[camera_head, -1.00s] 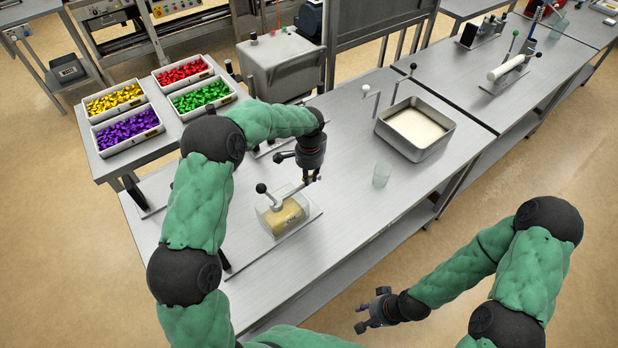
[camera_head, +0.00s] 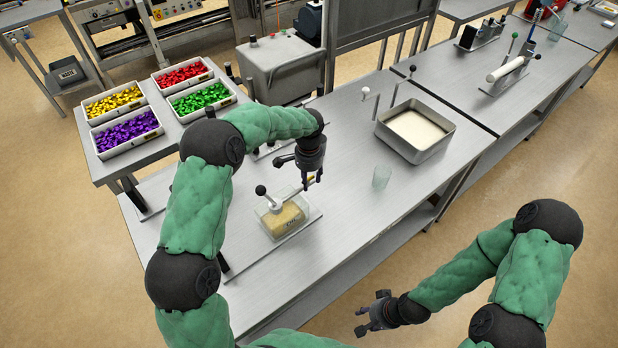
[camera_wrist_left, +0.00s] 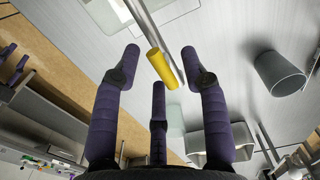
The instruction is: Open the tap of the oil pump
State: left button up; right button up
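A clear box with yellowish contents (camera_head: 283,218) stands on a plate on the steel bench, with a black-knobbed lever (camera_head: 260,190) on top. I cannot tell for sure that it is the oil pump. My left gripper (camera_head: 306,185) hangs just beyond it, at the upper right. In the left wrist view the left gripper's fingers (camera_wrist_left: 160,58) are spread around a yellow cylindrical handle (camera_wrist_left: 162,70), with gaps visible at the sides. The fingers partly hide this handle in the head view. My right gripper (camera_head: 371,312) is empty, off the bench's front edge, with its fingers apart.
A clear cup (camera_head: 382,177) and a metal tray of pale material (camera_head: 440,150) stand to the right on the bench. Bins of colored pieces (camera_head: 124,130) are at the left. A grey tank (camera_head: 280,72) stands behind. The bench front is clear.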

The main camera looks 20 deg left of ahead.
aim_at(309, 179)
pick_arm(q)
jog(key=shift+r, duration=0.1)
notch_tip(309, 179, up, 12)
dwell(0.6)
dwell(0.4)
